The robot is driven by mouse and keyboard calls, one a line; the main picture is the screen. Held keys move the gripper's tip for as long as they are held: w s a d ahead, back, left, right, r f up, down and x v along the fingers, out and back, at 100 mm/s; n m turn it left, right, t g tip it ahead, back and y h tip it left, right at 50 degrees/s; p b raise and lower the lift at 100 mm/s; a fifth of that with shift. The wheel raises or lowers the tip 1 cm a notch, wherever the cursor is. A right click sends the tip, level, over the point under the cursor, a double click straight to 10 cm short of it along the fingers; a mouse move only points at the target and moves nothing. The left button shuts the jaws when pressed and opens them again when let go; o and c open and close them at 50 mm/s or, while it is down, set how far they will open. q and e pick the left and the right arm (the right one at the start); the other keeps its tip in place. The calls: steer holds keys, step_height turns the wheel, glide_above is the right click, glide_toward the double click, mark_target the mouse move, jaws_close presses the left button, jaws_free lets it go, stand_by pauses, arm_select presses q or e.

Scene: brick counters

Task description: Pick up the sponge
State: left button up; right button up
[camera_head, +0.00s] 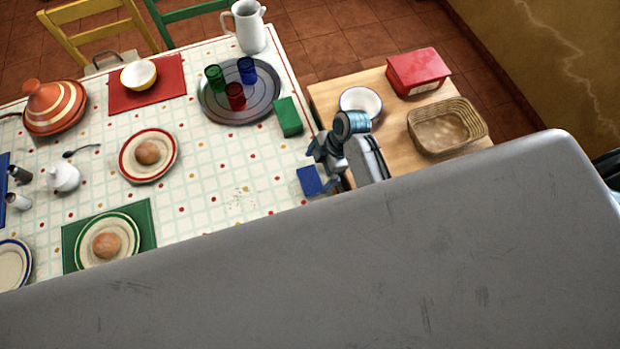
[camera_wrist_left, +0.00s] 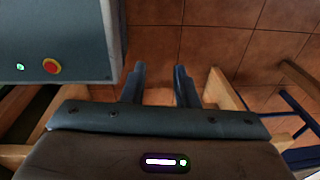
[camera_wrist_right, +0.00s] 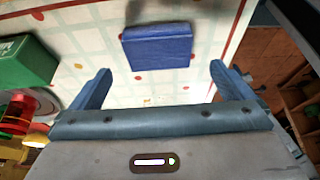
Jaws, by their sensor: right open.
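Two plain blocks could be the sponge; I cannot tell which. A blue block (camera_head: 309,180) lies on the checked tablecloth close to the table's right edge. A green block (camera_head: 288,117) lies further back near the same edge. My right gripper (camera_head: 322,166) is open and empty, just beside and above the blue block. In the right wrist view the blue block (camera_wrist_right: 157,47) lies ahead, between the lines of the spread fingers (camera_wrist_right: 157,85), and the green block (camera_wrist_right: 25,62) is at the left. My left gripper (camera_wrist_left: 160,85) is open and empty over the tiled floor.
Behind the green block stand a round grey tray (camera_head: 210,108) with coloured glasses and a white jug (camera_head: 249,27).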

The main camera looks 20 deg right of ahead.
mark_target(310, 179)
steer(key=shift+a+f+p, duration=0.2)
steer(key=shift+f+p, duration=0.15)
steer(key=p+x, duration=0.1)
steer(key=x, duration=0.2)
steer(key=shift+w+a+f, duration=0.1)
steer(key=shift+w+f, duration=0.05)
steer(key=shift+a+f+p, duration=0.1)
steer(key=shift+f+p, duration=0.15)
steer(key=shift+p, duration=0.1)
steer(key=shift+f, duration=0.25)
arm_select(q)
steer(key=w+r, duration=0.1)
steer(key=r, duration=0.1)
steer(key=shift+w+d+r, duration=0.1)
steer(key=shift+w+r, duration=0.25)
arm_select(e)
steer(key=c, duration=0.9)
